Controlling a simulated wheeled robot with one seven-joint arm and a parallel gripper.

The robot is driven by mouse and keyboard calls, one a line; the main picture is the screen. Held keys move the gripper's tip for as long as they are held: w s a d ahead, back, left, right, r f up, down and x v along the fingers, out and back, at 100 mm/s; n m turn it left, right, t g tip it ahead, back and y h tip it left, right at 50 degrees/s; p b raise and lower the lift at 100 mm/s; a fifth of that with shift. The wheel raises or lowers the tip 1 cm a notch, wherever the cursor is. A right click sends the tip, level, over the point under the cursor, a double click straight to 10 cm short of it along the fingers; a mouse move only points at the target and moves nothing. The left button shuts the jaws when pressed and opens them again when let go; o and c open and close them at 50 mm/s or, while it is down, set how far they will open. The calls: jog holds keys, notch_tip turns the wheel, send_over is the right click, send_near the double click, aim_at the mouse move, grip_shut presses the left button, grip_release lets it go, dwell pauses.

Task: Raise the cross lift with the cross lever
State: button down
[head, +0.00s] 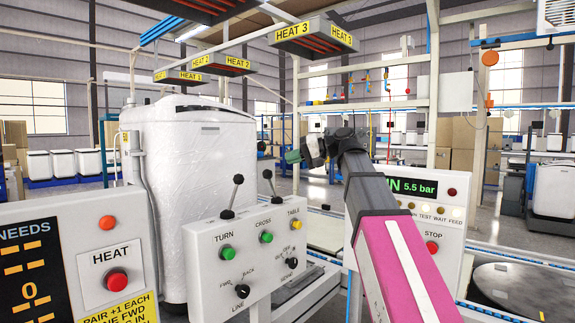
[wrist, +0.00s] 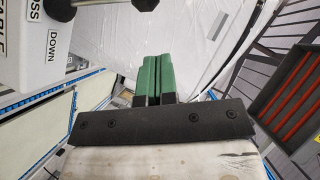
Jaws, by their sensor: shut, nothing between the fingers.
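The cross lever (head: 268,176), a black knob on a thin rod, stands on the grey control box (head: 215,265) above the CROSS label. My gripper (head: 292,157) has green fingers and is to the right of that knob and slightly higher, apart from it in the picture. In the wrist view my gripper (wrist: 152,60) is shut with its green fingers together and nothing between them. A black lever knob (wrist: 58,9) shows at the upper left there, beside panel lettering ending in "OSS" and "DOWN". I cannot pick out the cross lift.
The turn lever (head: 238,180) stands left of the cross lever. A large plastic-wrapped white unit (head: 195,150) stands behind the box. A HEAT panel (head: 110,265) is at left, and a STOP panel (head: 446,215) reading 5.5 bar is at right, partly behind my arm.

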jog(key=v, duration=0.8)
jog(key=shift+r, duration=0.2)
jog(key=shift+s, duration=0.1)
jog(key=w+d+f+m+h, duration=0.2)
jog(key=f+h, duration=0.1)
jog(key=f, duration=1.5)
jog(key=w+d+f+m+h, duration=0.2)
jog(key=w+f+h, duration=0.1)
jog(key=f, duration=1.5)
jog(key=s+d+f+h, duration=0.2)
jog(key=s+f, duration=0.3)
jog(key=f, duration=0.6)
jog(key=s+d+f+g+h, duration=0.1)
jog(key=s+d+f+h, duration=0.2)
jog(key=f, duration=0.7)
jog(key=s+d+f+g+h, duration=0.1)
jog(key=s+d+f+h, duration=0.2)
jog(key=f, duration=0.8)
jog(key=s+d, duration=0.2)
jog(key=s, duration=0.2)
jog(key=shift+s+f, duration=0.15)
jog(key=shift+f, duration=0.15)
jog(key=c, duration=1.8)
grip_release()
